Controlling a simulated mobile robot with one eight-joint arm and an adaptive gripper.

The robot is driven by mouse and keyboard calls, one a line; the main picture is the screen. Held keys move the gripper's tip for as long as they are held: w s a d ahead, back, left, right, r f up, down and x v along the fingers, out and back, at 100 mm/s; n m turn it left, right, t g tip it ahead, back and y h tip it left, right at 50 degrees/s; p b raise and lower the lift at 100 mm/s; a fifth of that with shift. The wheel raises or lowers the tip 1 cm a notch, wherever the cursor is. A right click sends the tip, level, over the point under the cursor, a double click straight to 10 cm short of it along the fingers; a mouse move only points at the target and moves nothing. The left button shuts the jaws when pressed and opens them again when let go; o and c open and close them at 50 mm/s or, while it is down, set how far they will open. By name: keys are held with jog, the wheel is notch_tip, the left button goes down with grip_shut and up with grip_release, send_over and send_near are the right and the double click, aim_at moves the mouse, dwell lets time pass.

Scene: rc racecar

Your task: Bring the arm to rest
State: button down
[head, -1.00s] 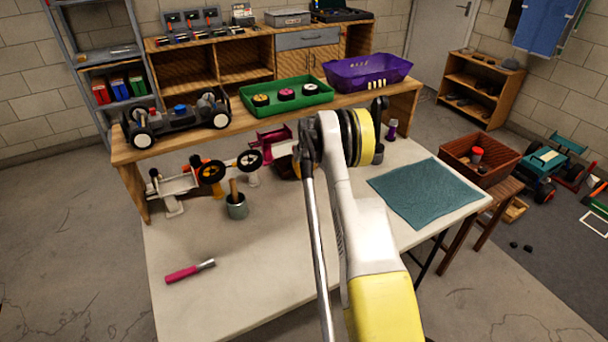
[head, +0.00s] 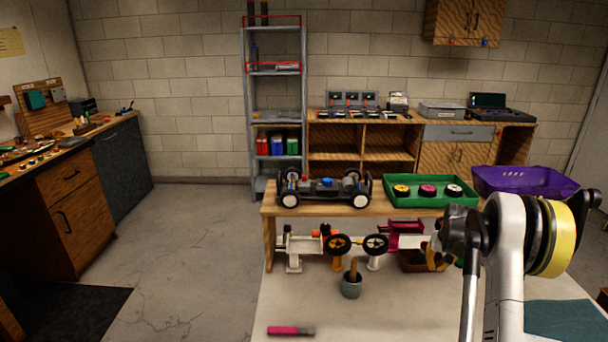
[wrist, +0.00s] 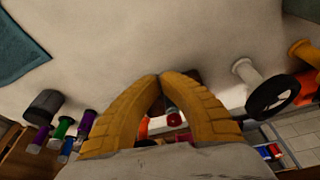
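My arm (head: 512,265) stands at the right of the head view, over the pale work table (head: 400,300). My gripper's yellow fingers (wrist: 160,76) fill the middle of the wrist view. Their tips meet and nothing shows gripped at the tips. In the head view the gripper (head: 436,260) is small and partly hidden behind the arm, near the shelf's front. Through the gap between the fingers, small dark and red things show in the background; I cannot tell what they are.
A car chassis (head: 324,190) and a green tray (head: 432,203) of wheels stand on the raised shelf, beside a purple bin (head: 525,183).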

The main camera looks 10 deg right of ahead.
jog(key=s+a+r+n+t, duration=0.1)
jog(key=s+a+r, duration=0.3)
jog(key=a+r, duration=0.85)
jog(key=s+a+r+n+t, duration=0.1)
jog(key=s+a+r, duration=0.4)
jog(key=a+r, duration=0.7)
jog(key=s+a+f+n+t, duration=0.1)
jog(key=s+a, duration=0.7)
jog(key=s, duration=0.2)
jog(key=s+a+f+n+y, duration=0.1)
jog(key=s+a, duration=0.7)
jog(key=s, duration=0.3)
jog(key=shift+s+a+n+t, duration=0.2)
jog(key=shift+a+n+t, duration=0.1)
jog(key=shift+n+t, duration=0.1)
